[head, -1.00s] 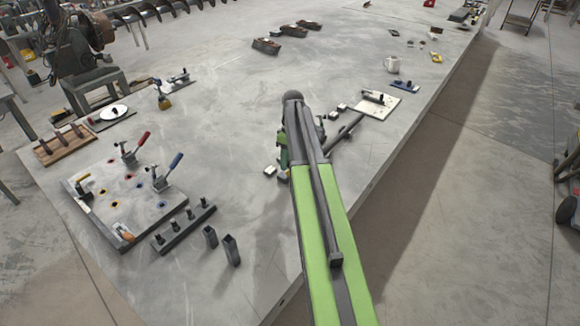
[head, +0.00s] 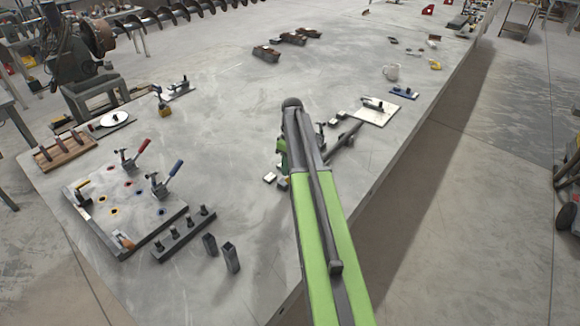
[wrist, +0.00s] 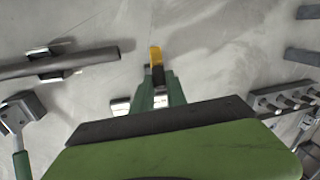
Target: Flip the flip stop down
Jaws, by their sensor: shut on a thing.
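In the wrist view, the green fingers of my gripper (wrist: 157,86) are shut on a small yellow and black piece (wrist: 155,54), which sticks out between the tips. I cannot tell whether this piece is the flip stop, or whether it is up or down. In the head view, my arm hides most of my gripper (head: 282,150); only a bit of green shows beside the arm's end, over the table, left of a dark tube (head: 345,135).
The tube also shows on a pale block in the wrist view (wrist: 95,57). Small pale blocks (head: 270,178) lie near my gripper.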

